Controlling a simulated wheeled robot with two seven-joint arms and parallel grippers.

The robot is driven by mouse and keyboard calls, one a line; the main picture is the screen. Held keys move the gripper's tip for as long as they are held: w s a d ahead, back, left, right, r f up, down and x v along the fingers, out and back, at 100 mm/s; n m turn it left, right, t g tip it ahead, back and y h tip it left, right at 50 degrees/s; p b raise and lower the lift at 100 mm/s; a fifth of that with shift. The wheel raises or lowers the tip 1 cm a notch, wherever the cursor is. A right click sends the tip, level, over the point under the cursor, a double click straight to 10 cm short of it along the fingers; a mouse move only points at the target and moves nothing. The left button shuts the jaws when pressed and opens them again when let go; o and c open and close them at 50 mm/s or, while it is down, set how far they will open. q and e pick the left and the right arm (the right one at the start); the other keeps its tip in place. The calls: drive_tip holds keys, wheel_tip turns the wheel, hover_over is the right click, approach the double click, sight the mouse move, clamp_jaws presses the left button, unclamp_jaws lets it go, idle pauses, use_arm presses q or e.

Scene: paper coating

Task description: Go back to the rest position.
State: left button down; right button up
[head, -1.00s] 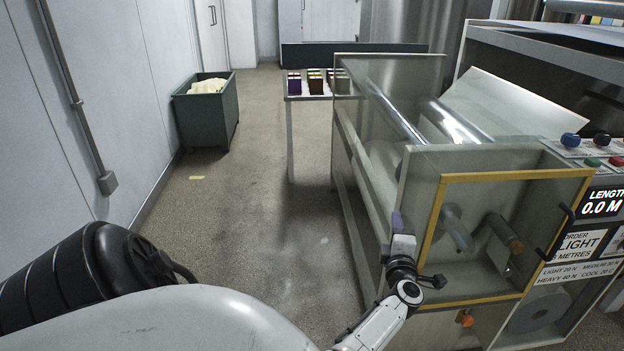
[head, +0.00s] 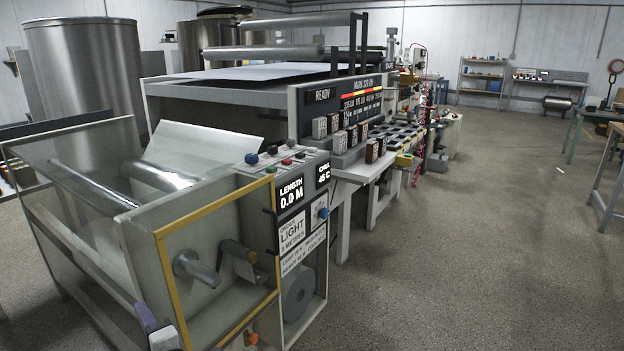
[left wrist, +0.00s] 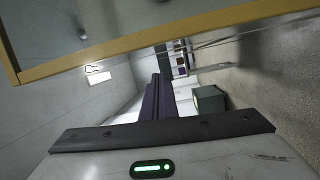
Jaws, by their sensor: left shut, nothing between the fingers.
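My left gripper (head: 146,318) shows at the bottom edge of the head view, beside the left front edge of the coating machine. Only its purple fingertip end and part of its white wrist show. In the left wrist view its two dark purple fingers (left wrist: 158,100) lie together, shut, with nothing between them. The machine's yellow frame edge (left wrist: 150,45) crosses the top of that view, close to the gripper; I cannot tell whether they touch. My right gripper is in neither view.
The coating machine's yellow-framed guard (head: 222,203) fills the lower left; its display (head: 291,196) reads 0.0 M. Open floor (head: 450,250) lies to the right, with a workbench (head: 606,165) at the right edge. A green bin (left wrist: 208,100) shows in the left wrist view.

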use_arm(q)
drive_tip(key=a+r+m+t+b, duration=0.1)
drive_tip(key=a+r+m+t, duration=0.1)
drive_tip(key=a+r+m, duration=0.3)
drive_tip(key=s+d+f+m+t+h+p, duration=0.1)
drive_tip(key=s+d+f+m+h, duration=0.3)
drive_tip(key=d+f+m+h, duration=0.35)
drive_tip(key=s+d+f+m+t+h, duration=0.1)
drive_tip(key=s+d+f+m+h, duration=0.3)
drive_tip(key=d+m, duration=0.5)
drive_tip(key=s+d+f+m+g+h, duration=0.1)
drive_tip(key=s+d+f+m+g, duration=0.1)
drive_tip(key=s+d+f, duration=0.2)
drive_tip(key=s+d+f+m+g+h, duration=0.2)
drive_tip(key=s+d+f+g, duration=0.1)
drive_tip(key=s, duration=0.7)
drive_tip(key=s+d+f+m+g+h+p, duration=0.1)
drive_tip(key=s+d+f+m+g+h, duration=0.1)
drive_tip(key=s+d+f, duration=0.4)
drive_tip(key=shift+s+d+m+g, duration=0.45)
drive_tip(key=shift+s+m, duration=0.1)
drive_tip(key=shift+s, duration=0.4)
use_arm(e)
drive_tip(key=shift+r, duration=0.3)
